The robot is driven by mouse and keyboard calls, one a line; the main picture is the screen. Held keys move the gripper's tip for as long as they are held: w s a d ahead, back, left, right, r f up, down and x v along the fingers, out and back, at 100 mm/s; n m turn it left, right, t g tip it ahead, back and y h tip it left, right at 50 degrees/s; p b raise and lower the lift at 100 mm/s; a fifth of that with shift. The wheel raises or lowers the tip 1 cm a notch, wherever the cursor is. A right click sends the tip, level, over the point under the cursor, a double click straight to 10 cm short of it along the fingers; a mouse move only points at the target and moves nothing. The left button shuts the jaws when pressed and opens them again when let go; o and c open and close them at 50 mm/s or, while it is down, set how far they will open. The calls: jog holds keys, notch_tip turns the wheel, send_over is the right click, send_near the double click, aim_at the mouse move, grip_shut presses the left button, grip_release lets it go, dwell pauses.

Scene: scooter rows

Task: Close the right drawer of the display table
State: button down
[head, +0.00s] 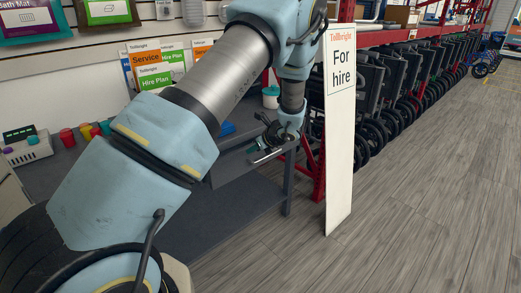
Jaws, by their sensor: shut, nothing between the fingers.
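The grey display table (60,170) runs along the wall, partly hidden behind my arm. Its right drawer (236,170) shows as a dark grey panel near the table's right end, with a light bar handle (268,155). My arm hides its left part, and I cannot tell how far out it stands. My gripper (260,146) is shut and empty, pointing down close by the handle. I cannot tell whether it touches the handle or the drawer.
A tall white "For hire" sign (340,130) stands just right of the table, beside red rack posts (318,165). Wheelchairs (385,90) line the rack behind it. The wooden floor (420,190) at right is clear.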

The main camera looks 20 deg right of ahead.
jog(key=shift+w+a, duration=0.25)
jog(key=shift+w, duration=0.35)
jog(key=shift+w+a, duration=0.3)
jog(key=shift+w, duration=0.3)
jog(key=shift+w+a, duration=0.25)
jog(key=shift+w, duration=0.35)
jog(key=shift+s, duration=0.1)
